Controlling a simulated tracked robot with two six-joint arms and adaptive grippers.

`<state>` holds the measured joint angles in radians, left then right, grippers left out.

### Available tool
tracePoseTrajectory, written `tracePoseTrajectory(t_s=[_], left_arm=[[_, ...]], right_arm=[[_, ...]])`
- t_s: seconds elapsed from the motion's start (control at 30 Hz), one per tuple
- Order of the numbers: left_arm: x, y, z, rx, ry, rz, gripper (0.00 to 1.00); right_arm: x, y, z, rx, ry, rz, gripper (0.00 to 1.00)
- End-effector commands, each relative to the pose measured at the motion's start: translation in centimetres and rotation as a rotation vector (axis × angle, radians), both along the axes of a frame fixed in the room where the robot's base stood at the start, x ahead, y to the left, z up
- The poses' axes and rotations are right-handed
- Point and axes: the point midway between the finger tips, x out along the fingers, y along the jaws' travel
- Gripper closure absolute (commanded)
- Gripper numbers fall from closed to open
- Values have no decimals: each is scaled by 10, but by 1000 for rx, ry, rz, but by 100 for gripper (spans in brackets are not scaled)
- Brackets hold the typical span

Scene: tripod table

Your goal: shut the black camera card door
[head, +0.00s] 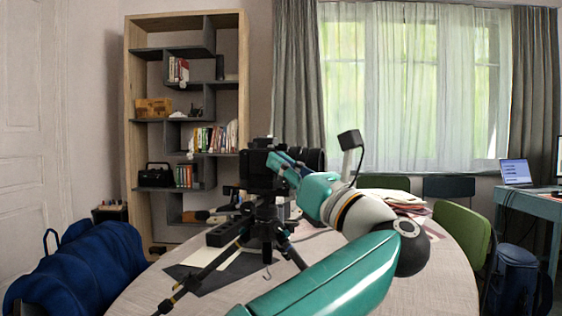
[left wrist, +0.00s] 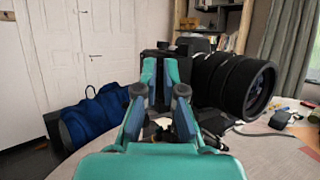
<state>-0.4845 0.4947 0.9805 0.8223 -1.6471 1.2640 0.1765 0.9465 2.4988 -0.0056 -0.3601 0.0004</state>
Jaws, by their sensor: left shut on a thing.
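The black camera (head: 257,170) stands on a black tripod (head: 266,228) on the round table, its large lens pointing right. In the left wrist view the lens (left wrist: 232,84) shows large at the right. My left gripper (head: 276,161) is at the camera's near side, its teal fingertips against the body. The left wrist view shows its two fingers (left wrist: 160,78) close together at the black body, shut on a thin dark part, which I take to be the card door. The fingers hide most of it, and its angle cannot be told. My right gripper is not in view.
The table (head: 440,268) holds papers and small items behind the tripod. A blue bag or jacket (head: 85,262) is at the left, a green chair (head: 462,230) at the right. A shelf (head: 134,100) stands behind. One tripod leg (head: 190,288) reaches toward the table's front left.

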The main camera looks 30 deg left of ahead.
Motion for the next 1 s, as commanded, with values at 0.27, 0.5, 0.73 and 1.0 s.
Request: tracePoseTrajectory(t_s=[0.27,0.5,0.73,1.0], left_arm=[[0,0,0,0,0,-2,68],[0,0,0,0,0,-3,68],[-1,-11,-5,0,2,-5,68],[-11,-55,-24,2,3,-8,68]], right_arm=[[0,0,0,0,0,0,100],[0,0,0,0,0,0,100],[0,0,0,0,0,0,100],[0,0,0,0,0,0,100]])
